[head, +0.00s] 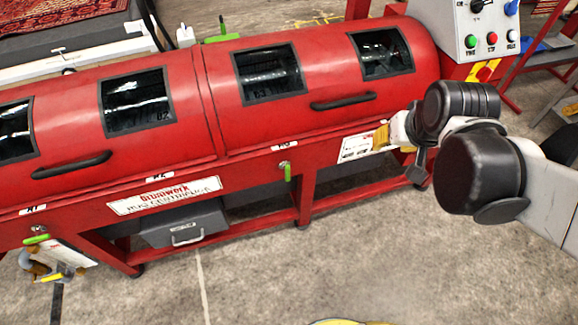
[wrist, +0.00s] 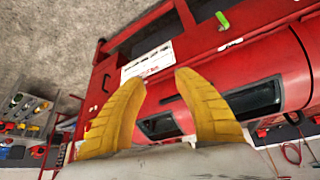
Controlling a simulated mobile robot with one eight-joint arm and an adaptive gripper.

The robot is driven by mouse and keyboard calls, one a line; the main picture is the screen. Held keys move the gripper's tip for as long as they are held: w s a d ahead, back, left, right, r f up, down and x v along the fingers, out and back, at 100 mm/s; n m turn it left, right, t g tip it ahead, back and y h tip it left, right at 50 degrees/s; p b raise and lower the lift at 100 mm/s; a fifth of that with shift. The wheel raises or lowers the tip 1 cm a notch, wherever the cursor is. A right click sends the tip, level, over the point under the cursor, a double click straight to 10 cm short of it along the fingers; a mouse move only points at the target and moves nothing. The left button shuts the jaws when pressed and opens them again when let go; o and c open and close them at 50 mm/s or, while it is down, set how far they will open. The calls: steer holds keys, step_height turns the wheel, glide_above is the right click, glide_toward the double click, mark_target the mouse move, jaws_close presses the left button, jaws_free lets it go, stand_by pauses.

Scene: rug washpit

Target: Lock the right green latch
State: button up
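The right green latch (head: 287,172) is on the front rail of the red centrifuge (head: 230,150), below the lid seam. Its handle hangs down from a metal pivot. In the wrist view the latch (wrist: 222,20) shows small at the top, upside down. The left green latch (head: 37,239) lies roughly level at the far left. My gripper (wrist: 160,77) has two yellow fingers, apart with nothing between them. In the head view a yellow finger (head: 381,137) shows beside the machine's right front, well right of the right latch and apart from it.
A white label sheet (head: 355,148) is on the front between latch and gripper. Black lid handles (head: 343,102) stick out above. A grey drawer box (head: 185,222) sits below. A control box (head: 480,35) stands at right. The floor in front is mostly clear.

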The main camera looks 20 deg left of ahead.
steer(key=w+a+f+n, duration=0.1)
steer(key=w+a+f, duration=0.3)
steer(key=a, duration=0.3)
steer(key=n+g+y+p, duration=0.1)
steer(key=n+g+p, duration=0.1)
steer(key=n, duration=0.1)
glide_toward(288, 171)
steer(key=f, duration=0.1)
steer(key=b+x, duration=0.4)
steer(key=x, duration=0.6)
steer(key=shift+w+r, duration=0.1)
steer(key=shift+w, duration=0.05)
steer(key=shift+w+a+f+b, duration=0.2)
steer(key=shift+f+b, duration=0.2)
steer(key=shift+f, duration=0.1)
jaws_close()
